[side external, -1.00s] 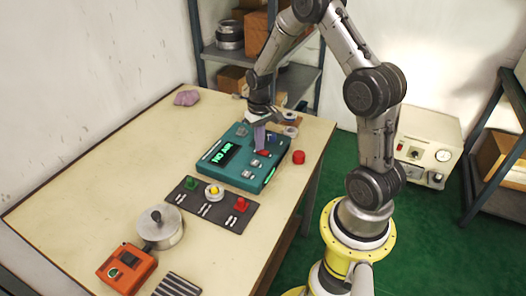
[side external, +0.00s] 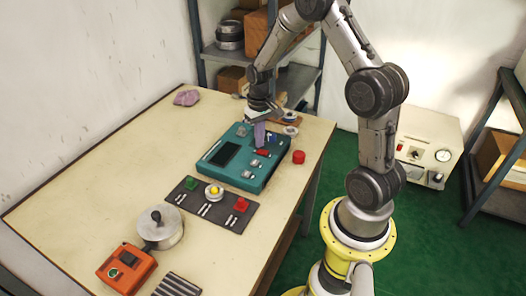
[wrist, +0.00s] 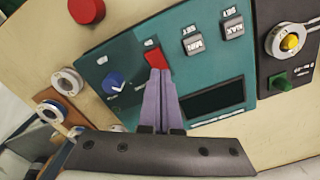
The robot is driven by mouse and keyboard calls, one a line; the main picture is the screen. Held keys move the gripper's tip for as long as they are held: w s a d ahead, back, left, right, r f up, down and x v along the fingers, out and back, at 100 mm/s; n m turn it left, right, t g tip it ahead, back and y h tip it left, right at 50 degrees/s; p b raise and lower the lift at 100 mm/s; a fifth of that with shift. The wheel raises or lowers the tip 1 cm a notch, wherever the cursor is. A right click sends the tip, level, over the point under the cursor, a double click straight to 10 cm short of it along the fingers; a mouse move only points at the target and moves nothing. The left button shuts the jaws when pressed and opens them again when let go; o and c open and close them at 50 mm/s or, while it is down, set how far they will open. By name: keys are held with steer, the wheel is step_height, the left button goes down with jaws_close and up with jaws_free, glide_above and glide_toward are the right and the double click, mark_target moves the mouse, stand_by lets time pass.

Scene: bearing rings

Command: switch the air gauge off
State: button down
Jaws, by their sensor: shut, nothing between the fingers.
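The air gauge (side external: 239,174) is a teal box on the table, and its display (side external: 226,153) is dark. A red switch (wrist: 156,58) sits on its top face, beside a blue knob (wrist: 113,83). My gripper (wrist: 157,75) is shut and empty, with its purple fingertips at the near edge of the red switch; I cannot tell whether they touch it. In the side view my gripper (side external: 259,143) points down over the gauge's far right part. The wrist view also shows the dark display (wrist: 214,100) and the grey MIN and MAX buttons.
A loose red cylinder (side external: 298,157) stands right of the gauge. A dark panel (side external: 212,209) with green, yellow and red buttons lies in front. A lidded metal pot (side external: 160,228) and an orange device (side external: 126,268) are nearer. The table's left side is mostly clear.

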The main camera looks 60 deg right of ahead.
step_height(320, 180, up, 5)
steer(key=shift+r, duration=0.1)
stand_by(0.6)
step_height(320, 180, up, 8)
steer(key=n+t, duration=0.1)
steer(key=t, duration=0.1)
glide_above(259, 151)
steer(key=w+a, duration=0.2)
steer(key=a, duration=0.3)
steer(key=s+a+r+n+t, duration=0.25)
steer(key=s+a+r, duration=0.25)
steer(key=a+r, duration=0.3)
steer(key=s+a+n+t, duration=0.1)
steer(key=s+a, duration=0.4)
steer(key=s, duration=1)
steer(key=shift+s+a+r+n, duration=0.15)
steer(key=shift+r+n, duration=0.05)
steer(key=shift+n, duration=0.55)
